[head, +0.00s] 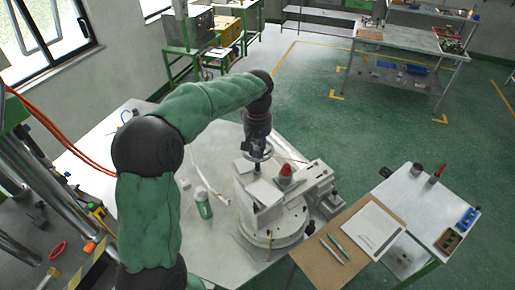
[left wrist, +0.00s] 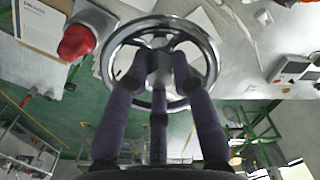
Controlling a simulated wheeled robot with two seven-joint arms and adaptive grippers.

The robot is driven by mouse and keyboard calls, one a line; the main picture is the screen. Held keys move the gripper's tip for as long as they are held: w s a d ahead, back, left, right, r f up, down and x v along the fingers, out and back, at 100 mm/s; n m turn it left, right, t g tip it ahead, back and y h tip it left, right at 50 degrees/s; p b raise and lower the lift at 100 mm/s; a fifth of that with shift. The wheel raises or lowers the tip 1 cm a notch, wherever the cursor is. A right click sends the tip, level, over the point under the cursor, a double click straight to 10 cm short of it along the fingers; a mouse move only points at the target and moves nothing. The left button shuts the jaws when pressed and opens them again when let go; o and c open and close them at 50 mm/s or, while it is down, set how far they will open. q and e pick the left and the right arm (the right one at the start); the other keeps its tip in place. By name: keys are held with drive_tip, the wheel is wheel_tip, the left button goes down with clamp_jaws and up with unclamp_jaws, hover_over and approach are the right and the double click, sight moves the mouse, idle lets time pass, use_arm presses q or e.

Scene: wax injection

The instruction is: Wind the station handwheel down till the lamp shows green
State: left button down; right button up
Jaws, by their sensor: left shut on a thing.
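The station handwheel (left wrist: 213,65) is a chrome ring with spokes, seen from above in the left wrist view. In the head view the handwheel (head: 266,154) is small and partly covered by my gripper. My left gripper (left wrist: 160,72) is shut on the wheel's hub, its dark fingers closing around the middle inside the rim. In the head view the left gripper (head: 257,143) points down onto the white station (head: 270,217). The lamp (head: 286,172) beside the wheel is a red dome; the lamp (left wrist: 76,43) is also red in the wrist view. My right gripper is out of view.
A green-and-white can (head: 203,205) stands left of the station on the pale table (head: 215,262). At right, a side table (head: 420,205) holds a brown board (head: 325,262) with paper and pens, and a blue bin (head: 467,217).

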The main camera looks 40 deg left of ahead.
use_arm(q)
drive_tip(key=m, duration=0.4)
drive_tip(key=shift+m, duration=0.3)
drive_tip(key=m, duration=0.3)
drive_tip(key=shift+m, duration=0.4)
drive_tip(key=m, duration=0.8)
drive_tip(key=shift+p, duration=0.35)
drive_tip(key=m, duration=0.3)
drive_tip(key=shift+m, duration=0.3)
drive_tip(key=m, duration=0.3)
drive_tip(key=shift+m+p, duration=0.3)
drive_tip(key=shift+p, duration=0.05)
drive_tip(key=m, duration=0.3)
drive_tip(key=shift+m, duration=0.3)
drive_tip(key=shift+m+p, duration=0.35)
drive_tip(key=shift+m, duration=1.35)
